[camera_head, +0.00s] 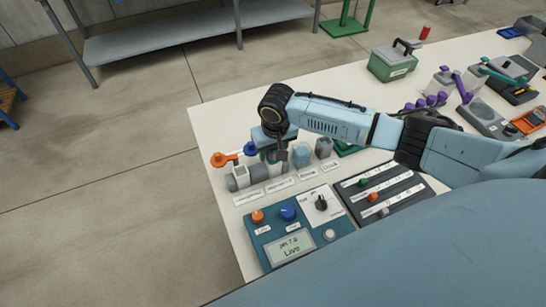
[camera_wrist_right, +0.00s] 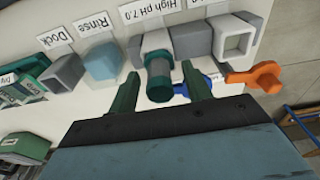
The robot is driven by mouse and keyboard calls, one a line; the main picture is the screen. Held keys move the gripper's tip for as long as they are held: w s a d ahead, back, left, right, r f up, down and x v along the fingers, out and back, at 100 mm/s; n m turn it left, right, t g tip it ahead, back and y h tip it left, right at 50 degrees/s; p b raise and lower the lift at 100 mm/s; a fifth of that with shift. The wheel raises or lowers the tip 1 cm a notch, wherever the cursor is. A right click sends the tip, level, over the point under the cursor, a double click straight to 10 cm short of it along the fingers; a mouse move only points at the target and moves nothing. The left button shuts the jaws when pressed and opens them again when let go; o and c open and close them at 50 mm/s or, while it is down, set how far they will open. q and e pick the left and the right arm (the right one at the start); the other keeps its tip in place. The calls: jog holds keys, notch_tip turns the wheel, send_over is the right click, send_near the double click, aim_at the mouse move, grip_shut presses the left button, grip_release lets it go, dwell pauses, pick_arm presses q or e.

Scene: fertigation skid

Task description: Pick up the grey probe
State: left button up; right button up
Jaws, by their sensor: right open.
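My right gripper (camera_head: 278,157) reaches down over a row of small holders at the near-left part of the bench. In the right wrist view its two green fingers (camera_wrist_right: 161,62) are apart. A grey block (camera_wrist_right: 66,73) is by the "Dock" label, and a pale blue cup (camera_wrist_right: 101,66) by "Rinse". My left gripper is out of view.
An orange valve handle (camera_head: 225,158) and a blue one (camera_head: 250,148) sit close left of the gripper. A teal control panel (camera_head: 293,252) and a slider panel (camera_head: 380,195) lie in front. A green box (camera_head: 393,66) stands further back, with bare bench before it.

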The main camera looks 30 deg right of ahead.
jog(key=shift+c, duration=0.4)
grip_shut()
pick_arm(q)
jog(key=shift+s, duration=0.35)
pick_arm(e)
jog(key=shift+r, duration=0.15)
